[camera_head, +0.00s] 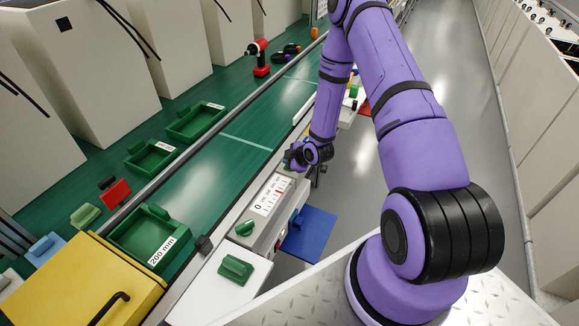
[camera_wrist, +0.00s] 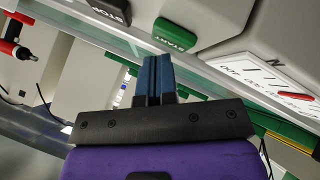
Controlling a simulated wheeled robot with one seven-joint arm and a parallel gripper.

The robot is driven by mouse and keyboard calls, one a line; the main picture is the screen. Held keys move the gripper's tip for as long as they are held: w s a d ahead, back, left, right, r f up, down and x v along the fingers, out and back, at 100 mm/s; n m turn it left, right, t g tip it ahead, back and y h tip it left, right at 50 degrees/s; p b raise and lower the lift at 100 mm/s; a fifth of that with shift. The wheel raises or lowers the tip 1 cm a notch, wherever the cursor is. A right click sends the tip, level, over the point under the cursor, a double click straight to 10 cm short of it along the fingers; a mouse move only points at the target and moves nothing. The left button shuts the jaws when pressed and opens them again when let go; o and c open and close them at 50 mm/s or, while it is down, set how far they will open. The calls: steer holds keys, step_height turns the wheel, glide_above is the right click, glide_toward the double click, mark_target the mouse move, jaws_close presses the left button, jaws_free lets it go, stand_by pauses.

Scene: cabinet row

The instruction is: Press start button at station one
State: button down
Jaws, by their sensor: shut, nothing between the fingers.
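A green start button (camera_wrist: 175,35) with white lettering sits on a pale panel in the wrist view, at top centre. A black stop button (camera_wrist: 108,11) is to its left. My gripper (camera_wrist: 155,58) is shut and empty, its blue fingers together and pointing towards the green button. The fingertips appear just below the button in the picture; I cannot tell whether they touch it. In the head view my gripper (camera_head: 290,160) is low beside the conveyor, at the far end of a white scale panel (camera_head: 272,194). It hides the button there. No station number is readable.
A yellow box (camera_head: 80,285) stands at front left. A blue plate (camera_head: 310,232) juts out below the scale panel. The aisle floor (camera_head: 440,90) at right is clear.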

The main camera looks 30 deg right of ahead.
steer(key=shift+f, duration=0.45)
stand_by(0.5)
steer(key=shift+r, duration=0.9)
steer(key=shift+r, duration=2.5)
